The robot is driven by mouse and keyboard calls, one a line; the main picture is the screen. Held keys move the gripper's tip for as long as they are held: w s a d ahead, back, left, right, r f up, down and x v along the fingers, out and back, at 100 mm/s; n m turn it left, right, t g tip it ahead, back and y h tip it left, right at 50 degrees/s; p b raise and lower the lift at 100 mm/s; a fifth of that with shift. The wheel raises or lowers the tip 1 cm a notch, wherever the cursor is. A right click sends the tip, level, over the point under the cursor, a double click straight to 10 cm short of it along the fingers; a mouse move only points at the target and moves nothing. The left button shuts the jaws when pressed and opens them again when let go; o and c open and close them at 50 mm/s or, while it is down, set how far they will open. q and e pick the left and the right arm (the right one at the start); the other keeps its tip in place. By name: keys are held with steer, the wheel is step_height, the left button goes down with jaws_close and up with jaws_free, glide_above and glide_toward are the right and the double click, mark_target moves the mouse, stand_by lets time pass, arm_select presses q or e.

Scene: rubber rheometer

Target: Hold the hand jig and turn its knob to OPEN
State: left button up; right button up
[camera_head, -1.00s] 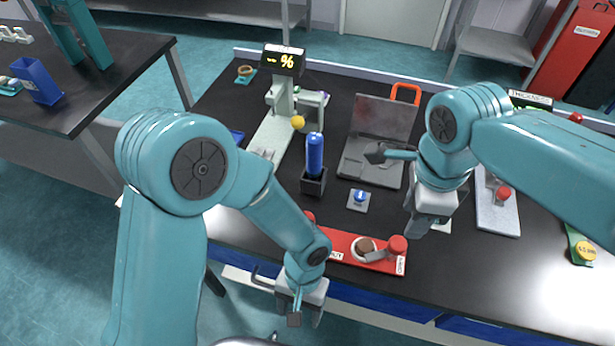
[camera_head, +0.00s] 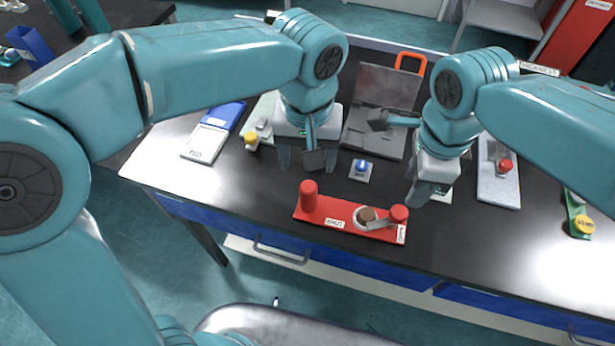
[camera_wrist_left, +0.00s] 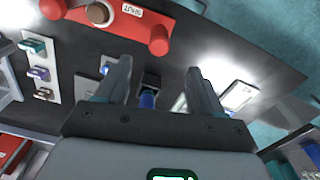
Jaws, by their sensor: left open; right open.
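The hand jig (camera_head: 345,225) is a red base on the bench with a red post at each end. A brown round knob (camera_head: 367,213) sits in a pale ring on it, with a grey lever near the right post. A SHUT label is left of the knob; the right label is too small to read. The jig also shows at the top of the left wrist view (camera_wrist_left: 120,22). My left gripper (camera_head: 307,158) is open above the bench, behind the jig's left post. My right gripper (camera_head: 418,190) is open above the bench, behind the jig's right end. Neither touches the jig.
A blue button on a grey plate (camera_head: 360,172) lies between the grippers. A dark hinged case (camera_head: 372,138) stands behind. The blue cylinder (camera_wrist_left: 148,99) shows between the left fingers in the wrist view. The front edge is close to the jig.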

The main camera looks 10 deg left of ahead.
mark_target(308, 198)
arm_select(q)
steer(key=f, duration=1.4)
steer(key=shift+w+f, duration=0.15)
steer(key=shift+w, duration=0.05)
steer(key=shift+s, duration=0.15)
steer(key=c, duration=0.4)
jaws_close()
arm_select(e)
steer(key=shift+w+f, duration=0.1)
steer(key=shift+w, duration=0.1)
steer(key=o, duration=0.4)
